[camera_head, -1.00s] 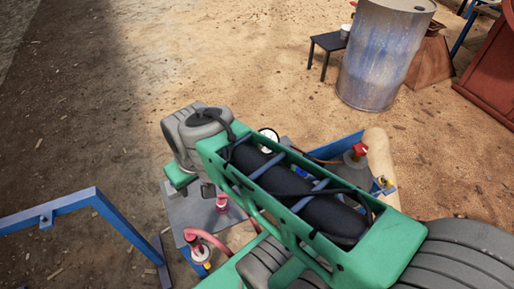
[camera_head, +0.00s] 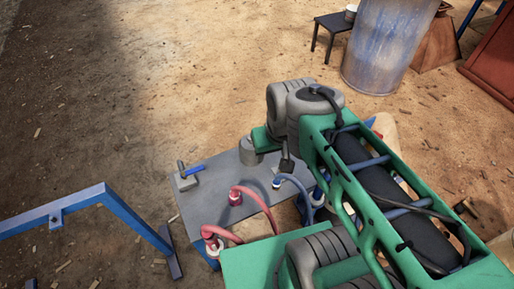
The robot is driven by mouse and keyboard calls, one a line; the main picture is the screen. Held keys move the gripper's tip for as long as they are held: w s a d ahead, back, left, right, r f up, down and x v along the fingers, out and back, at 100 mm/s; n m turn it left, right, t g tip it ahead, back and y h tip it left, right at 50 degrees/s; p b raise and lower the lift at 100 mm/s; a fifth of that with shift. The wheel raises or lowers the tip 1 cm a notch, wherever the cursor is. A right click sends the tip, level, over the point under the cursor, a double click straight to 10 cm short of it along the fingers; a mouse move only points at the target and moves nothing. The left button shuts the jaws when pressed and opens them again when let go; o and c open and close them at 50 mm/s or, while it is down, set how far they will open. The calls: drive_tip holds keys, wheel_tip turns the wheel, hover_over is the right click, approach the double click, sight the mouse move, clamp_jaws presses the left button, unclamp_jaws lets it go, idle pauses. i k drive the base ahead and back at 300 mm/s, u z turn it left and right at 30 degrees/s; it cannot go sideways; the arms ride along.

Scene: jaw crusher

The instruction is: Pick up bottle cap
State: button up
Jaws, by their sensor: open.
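I cannot make out a bottle cap for certain; my arm covers part of the grey worktop (camera_head: 220,178). My gripper (camera_head: 287,161) shows only in part, as a small dark piece below the wrist, over the right side of the worktop. It is open, and I see nothing held in it. A grey cylinder (camera_head: 250,151) stands at the worktop's far edge, just left of the gripper. A blue-handled tool (camera_head: 188,172) with a grey block lies at the left corner.
Red hoses (camera_head: 262,203) and a blue-grey hose (camera_head: 300,187) with fittings rise from the worktop. A blue frame (camera_head: 80,200) stands at left. A metal drum (camera_head: 388,45) and a small dark stool (camera_head: 332,26) are at the back.

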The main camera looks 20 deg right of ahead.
sight(246, 153)
drive_tip(key=u, duration=2.2)
drive_tip(key=k, duration=0.4)
drive_tip(key=u, duration=0.25)
